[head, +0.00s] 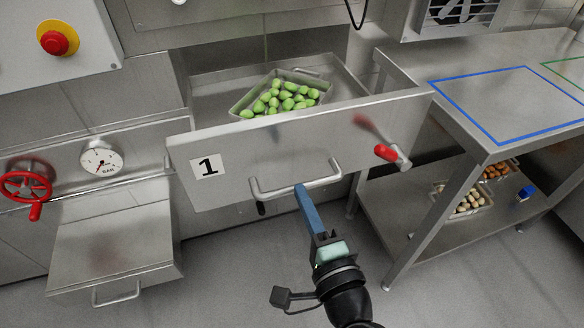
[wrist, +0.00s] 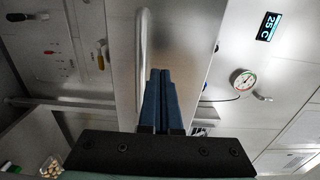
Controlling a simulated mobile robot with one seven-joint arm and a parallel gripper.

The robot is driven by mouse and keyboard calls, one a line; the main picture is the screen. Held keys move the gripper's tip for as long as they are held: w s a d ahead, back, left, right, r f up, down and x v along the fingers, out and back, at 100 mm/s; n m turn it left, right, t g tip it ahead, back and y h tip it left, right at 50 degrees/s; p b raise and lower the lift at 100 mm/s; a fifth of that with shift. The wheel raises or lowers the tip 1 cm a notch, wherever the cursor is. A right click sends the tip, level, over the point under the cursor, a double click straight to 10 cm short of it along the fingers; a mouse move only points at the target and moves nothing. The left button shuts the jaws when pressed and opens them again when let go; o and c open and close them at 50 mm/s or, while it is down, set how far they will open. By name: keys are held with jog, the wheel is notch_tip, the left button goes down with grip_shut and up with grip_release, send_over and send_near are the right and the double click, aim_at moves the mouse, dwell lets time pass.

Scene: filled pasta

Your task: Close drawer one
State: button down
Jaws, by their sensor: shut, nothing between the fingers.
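Drawer one (head: 245,150) is a steel drawer with a "1" label (head: 207,166) on its front. It stands pulled out, and a tray of green filled pasta (head: 283,97) shows inside it. Its bar handle (head: 297,183) runs across the lower front. My gripper (head: 300,188) is shut and empty, with its blue fingers at the handle in the head view. In the wrist view the shut fingertips (wrist: 160,72) are beside the handle (wrist: 143,60), close to the drawer front. I cannot tell whether they touch it.
A red-knobbed lever (head: 387,153) is at the right of the drawer front. A steel table (head: 500,75) with a blue outline and lower shelf stands at the right. A lower drawer (head: 115,240), gauge (head: 101,160) and red valve wheel (head: 26,185) are at the left.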

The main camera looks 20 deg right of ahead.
aim_at(287, 161)
jog(key=shift+w+a, duration=0.1)
jog(key=shift+w, duration=3)
